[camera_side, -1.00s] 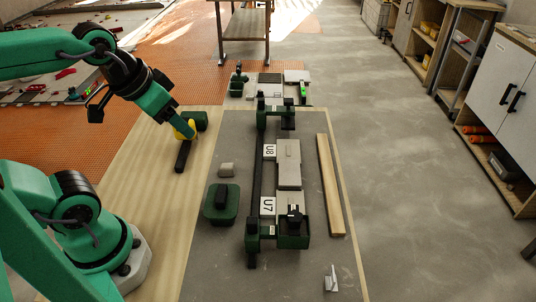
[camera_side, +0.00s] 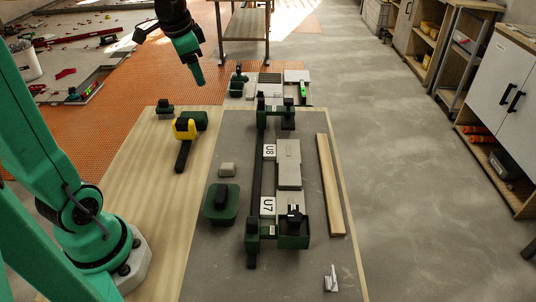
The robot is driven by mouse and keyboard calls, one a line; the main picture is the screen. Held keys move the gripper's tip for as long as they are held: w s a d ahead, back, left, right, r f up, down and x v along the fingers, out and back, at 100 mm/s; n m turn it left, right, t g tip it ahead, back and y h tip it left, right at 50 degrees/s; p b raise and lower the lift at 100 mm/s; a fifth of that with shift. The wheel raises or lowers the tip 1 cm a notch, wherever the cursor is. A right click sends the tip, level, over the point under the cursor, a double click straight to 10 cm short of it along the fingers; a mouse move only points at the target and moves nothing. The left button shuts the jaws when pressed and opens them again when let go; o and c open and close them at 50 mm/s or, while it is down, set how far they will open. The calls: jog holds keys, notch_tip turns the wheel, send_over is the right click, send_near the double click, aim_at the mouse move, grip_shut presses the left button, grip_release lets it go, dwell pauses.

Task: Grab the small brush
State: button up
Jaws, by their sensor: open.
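A small dark block with a raised grip (camera_side: 164,109) lies on the far left of the wooden board; it may be the small brush, but it is too small to be sure. My gripper (camera_side: 170,60) is raised beyond and above it, over the orange floor. Its green jaw and black jaw are spread apart with nothing between them. A yellow, green and black tool (camera_side: 185,132), mallet-like, lies just in front of the small block, apart from the gripper.
A green block with a black handle (camera_side: 221,204) and a small beige block (camera_side: 227,169) lie on the grey slab. A dark green rail frame (camera_side: 255,170) holds tiles beside a wooden strip (camera_side: 330,185). Several items stand beyond the slab. A table (camera_side: 245,20) stands farther back.

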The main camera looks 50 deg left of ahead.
jog(key=w+a+f+m+g, duration=0.1)
jog(key=w+a+f, duration=0.25)
jog(key=a, duration=0.55)
jog(key=m+g+h, duration=0.1)
jog(key=m+g, duration=0.1)
jog(key=m, duration=0.2)
send_over(163, 100)
jog(key=f, duration=1.3)
jog(key=shift+w+d+f, duration=0.15)
jog(key=shift+d, duration=0.2)
jog(key=shift+a+f, duration=0.3)
jog(key=shift+a, duration=0.05)
jog(key=shift+f, duration=1.3)
jog(key=shift+f, duration=0.1)
jog(key=shift+s+f, duration=0.2)
jog(key=shift+f, duration=2.3)
jog(key=shift+c, duration=0.3)
